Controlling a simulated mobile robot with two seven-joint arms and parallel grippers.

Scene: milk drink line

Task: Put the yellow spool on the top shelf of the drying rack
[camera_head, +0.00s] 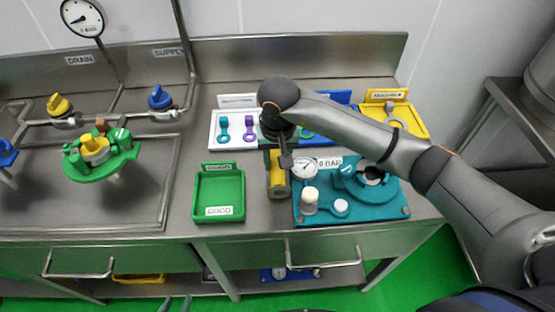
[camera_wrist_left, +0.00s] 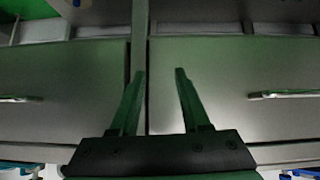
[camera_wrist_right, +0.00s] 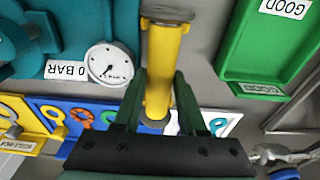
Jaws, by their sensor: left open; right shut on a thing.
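In the right wrist view the spool (camera_wrist_right: 164,65) runs between the two fingers of the right gripper (camera_wrist_right: 158,95). I cannot tell its clearance from the counter. My left gripper (camera_wrist_left: 160,74) is open and empty, facing the steel drawer fronts below the counter. Only its fingertips (camera_head: 175,304) show at the bottom of the head view. I see no drying rack that I can identify.
The green GOOD tray (camera_head: 239,209) is empty. The teal fixture (camera_head: 390,213) carries a gauge (camera_head: 305,169) close to the spool. White (camera_head: 213,133), blue and yellow (camera_head: 416,127) part trays stand behind. A steel stand (camera_head: 515,95) is at far right. Valves and pipes occupy the left.

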